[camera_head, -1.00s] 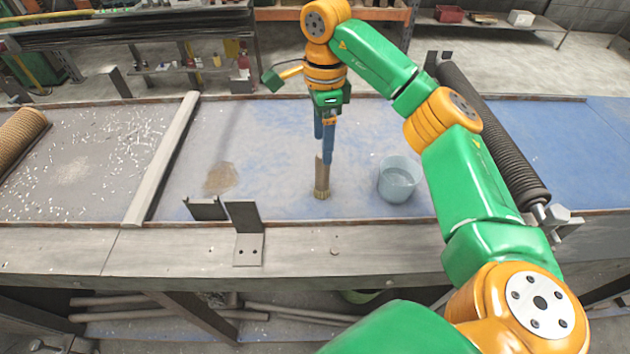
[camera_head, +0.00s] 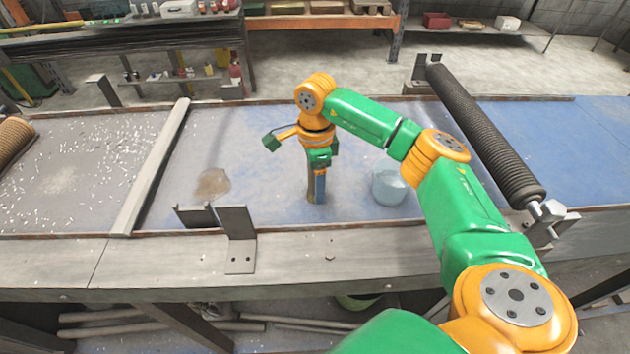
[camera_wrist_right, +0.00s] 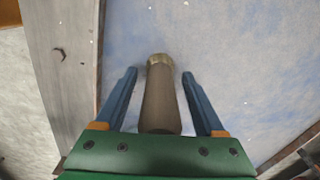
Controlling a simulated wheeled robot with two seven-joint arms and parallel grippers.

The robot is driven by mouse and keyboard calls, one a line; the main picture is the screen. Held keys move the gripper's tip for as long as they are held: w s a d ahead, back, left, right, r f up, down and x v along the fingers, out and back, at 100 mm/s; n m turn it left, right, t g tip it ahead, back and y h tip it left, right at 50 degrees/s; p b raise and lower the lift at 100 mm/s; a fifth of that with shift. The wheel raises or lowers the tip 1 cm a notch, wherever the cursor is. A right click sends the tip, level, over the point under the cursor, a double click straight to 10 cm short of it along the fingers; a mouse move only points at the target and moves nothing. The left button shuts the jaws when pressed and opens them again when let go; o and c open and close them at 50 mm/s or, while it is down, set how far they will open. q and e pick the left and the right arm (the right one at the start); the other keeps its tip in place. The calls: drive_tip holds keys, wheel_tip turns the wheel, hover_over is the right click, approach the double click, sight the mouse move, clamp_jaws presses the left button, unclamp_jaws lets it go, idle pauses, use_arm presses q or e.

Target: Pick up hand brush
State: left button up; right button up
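The hand brush (camera_wrist_right: 161,100) shows in the right wrist view as a brown cylinder with pale bristles at its far end. It stands on the blue-grey table, between the two blue fingers of my right gripper (camera_wrist_right: 163,98). Gaps show on both sides of it, so the fingers are open around it and not touching. In the head view my right gripper (camera_head: 317,188) points down at the table, and its finger covers most of the brush (camera_head: 310,190). My left gripper is not in view.
A translucent bucket (camera_head: 388,188) stands just right of my right gripper. A bent metal bracket (camera_head: 238,238) is at the table's front edge, with a brown powder pile (camera_head: 212,183) behind it. A dark roller (camera_head: 490,135) lies to the right. A grey bar (camera_head: 155,165) crosses the table at left.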

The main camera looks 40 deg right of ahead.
clamp_jaws()
